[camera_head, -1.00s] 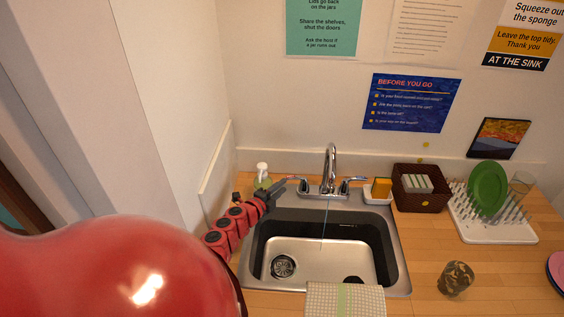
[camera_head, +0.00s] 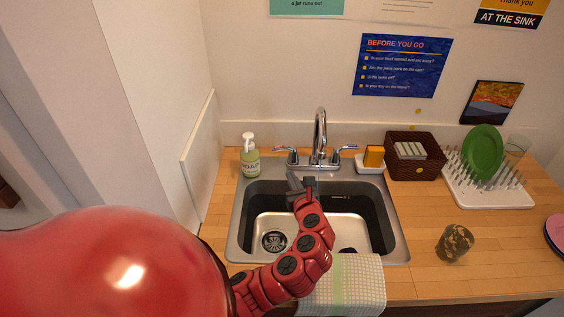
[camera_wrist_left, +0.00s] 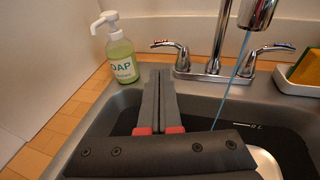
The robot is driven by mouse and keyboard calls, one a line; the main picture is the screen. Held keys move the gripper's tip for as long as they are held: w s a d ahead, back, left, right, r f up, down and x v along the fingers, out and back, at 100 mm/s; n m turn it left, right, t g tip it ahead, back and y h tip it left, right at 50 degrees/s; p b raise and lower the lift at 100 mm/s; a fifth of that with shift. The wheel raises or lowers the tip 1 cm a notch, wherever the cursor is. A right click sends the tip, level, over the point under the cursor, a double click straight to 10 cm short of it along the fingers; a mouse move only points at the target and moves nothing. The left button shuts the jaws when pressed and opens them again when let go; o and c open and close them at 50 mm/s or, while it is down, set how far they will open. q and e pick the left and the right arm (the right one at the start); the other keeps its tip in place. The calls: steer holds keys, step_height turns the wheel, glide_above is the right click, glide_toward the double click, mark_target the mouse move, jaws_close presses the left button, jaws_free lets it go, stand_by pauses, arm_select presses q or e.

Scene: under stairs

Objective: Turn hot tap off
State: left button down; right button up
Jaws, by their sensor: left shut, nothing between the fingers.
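The chrome faucet (camera_head: 319,140) stands behind the sink, with a left handle (camera_head: 284,150) and a right handle (camera_head: 346,149). The left handle also shows in the left wrist view (camera_wrist_left: 171,46), with a red mark, pointing out to the left. A thin blue stream of water (camera_wrist_left: 231,80) runs from the spout (camera_wrist_left: 257,12). My left gripper (camera_head: 295,180) is shut and empty, over the back left of the basin. In the left wrist view its fingertips (camera_wrist_left: 161,44) point toward the left handle and appear apart from it. My right gripper is not in view.
A green soap bottle (camera_head: 249,160) stands left of the faucet. A yellow sponge (camera_head: 374,156), brown basket (camera_head: 414,158) and dish rack (camera_head: 487,186) stand to the right. A cloth (camera_head: 345,285) hangs over the sink's front edge. A patterned glass (camera_head: 455,243) stands on the counter.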

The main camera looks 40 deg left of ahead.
arm_select(q)
steer(key=p+x, duration=0.3)
steer(key=x, duration=0.9)
steer(key=shift+a+p, duration=0.15)
steer(key=shift+p, duration=0.25)
steer(key=shift+x, duration=0.85)
steer(key=shift+w, duration=0.1)
